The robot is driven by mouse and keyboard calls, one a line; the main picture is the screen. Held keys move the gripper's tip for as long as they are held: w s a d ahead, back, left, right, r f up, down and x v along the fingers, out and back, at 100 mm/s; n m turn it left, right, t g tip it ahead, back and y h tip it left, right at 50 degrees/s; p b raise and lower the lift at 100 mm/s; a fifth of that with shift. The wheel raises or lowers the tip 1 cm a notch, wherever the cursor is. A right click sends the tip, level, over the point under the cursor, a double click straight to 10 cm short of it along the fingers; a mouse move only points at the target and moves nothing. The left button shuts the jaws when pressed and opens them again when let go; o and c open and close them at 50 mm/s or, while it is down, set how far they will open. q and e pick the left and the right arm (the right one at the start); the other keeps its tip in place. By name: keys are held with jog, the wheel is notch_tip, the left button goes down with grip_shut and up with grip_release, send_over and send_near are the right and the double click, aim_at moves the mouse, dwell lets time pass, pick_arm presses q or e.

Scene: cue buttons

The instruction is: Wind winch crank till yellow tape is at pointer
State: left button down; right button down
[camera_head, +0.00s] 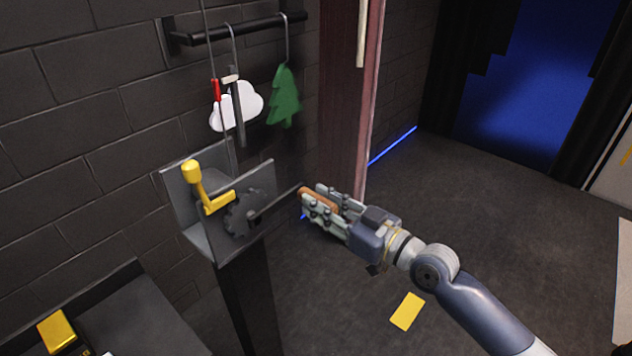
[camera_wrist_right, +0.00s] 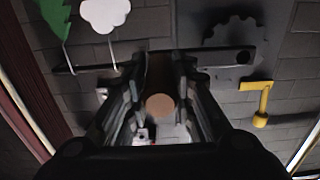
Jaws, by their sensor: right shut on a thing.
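The winch is a grey metal bracket (camera_head: 196,228) on a dark post, with a dark toothed wheel (camera_head: 238,217) and a yellow knobbed lever (camera_head: 193,176). A dark crank arm (camera_head: 280,202) runs from the wheel to a brown handle (camera_head: 318,198). My right gripper (camera_head: 318,208) is shut on this handle; the handle's round end (camera_wrist_right: 159,105) shows between the fingers in the right wrist view. A thin rope (camera_head: 222,135) rises from the winch, with a red mark (camera_head: 216,91) beside a pale pointer-like piece (camera_head: 230,78). I see no yellow tape on the rope. My left gripper is not in view.
A white cloud (camera_head: 246,104) and a green tree (camera_head: 285,96) hang from a black wall bar (camera_head: 240,28). A reddish door edge (camera_head: 345,110) stands behind my gripper. A yellow-topped box (camera_head: 57,333) sits at lower left. A yellow patch (camera_head: 407,311) lies on open floor.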

jog(key=shift+f, duration=0.1)
jog(key=f+b, duration=0.2)
jog(key=f, duration=0.1)
jog(key=s+a+f+b, duration=0.1)
jog(key=f+b, duration=0.1)
jog(key=shift+s+f, duration=0.1)
jog(key=s+a+f, duration=0.1)
jog(key=f, duration=0.1)
jog(key=s+a+f, duration=0.1)
jog(key=s, duration=0.1)
jog(key=shift+f, duration=0.4)
jog(key=shift+a, duration=0.1)
